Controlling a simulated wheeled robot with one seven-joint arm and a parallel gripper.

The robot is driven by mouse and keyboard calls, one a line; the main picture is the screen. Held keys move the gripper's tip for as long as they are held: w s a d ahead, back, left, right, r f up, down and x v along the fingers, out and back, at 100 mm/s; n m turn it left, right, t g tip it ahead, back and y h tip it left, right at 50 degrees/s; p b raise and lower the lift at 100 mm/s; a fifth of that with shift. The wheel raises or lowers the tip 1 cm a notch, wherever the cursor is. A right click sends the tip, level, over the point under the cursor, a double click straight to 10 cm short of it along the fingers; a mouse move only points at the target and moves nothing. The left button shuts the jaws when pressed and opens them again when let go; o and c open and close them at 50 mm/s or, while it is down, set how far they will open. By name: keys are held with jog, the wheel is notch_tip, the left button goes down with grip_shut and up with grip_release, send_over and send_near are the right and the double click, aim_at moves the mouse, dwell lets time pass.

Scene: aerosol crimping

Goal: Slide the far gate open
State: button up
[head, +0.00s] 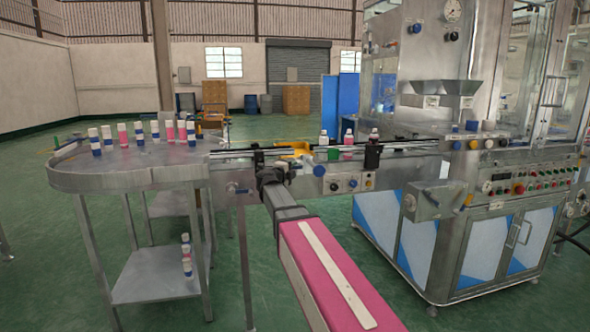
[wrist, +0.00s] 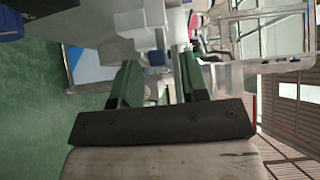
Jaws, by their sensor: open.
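A black upright block (head: 371,155) stands at the right part of the conveyor in the head view; it may be the far gate, but I cannot tell for sure. A second black block (head: 258,158) stands at the conveyor's left end, by my arm. My gripper (wrist: 158,70) is open in the wrist view, with its two green fingers apart. Pale machine parts show beyond and between the fingertips; I cannot tell whether they touch. In the head view my gripper is hard to pick out against the conveyor.
The conveyor (head: 410,147) runs from the round metal table (head: 120,170), which bears several bottles, to the large filling machine (head: 440,105). Pink bottles (head: 348,137) stand on or behind the belt near the right black block.

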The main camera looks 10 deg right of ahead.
jog(key=shift+x, duration=1.4)
grip_shut()
jog(key=s, duration=0.7)
grip_release()
jog(key=shift+w+d, duration=0.1)
jog(key=shift+d, duration=0.05)
jog(key=v, duration=1)
jog(key=shift+s+a, duration=0.25)
jog(key=shift+a, duration=0.05)
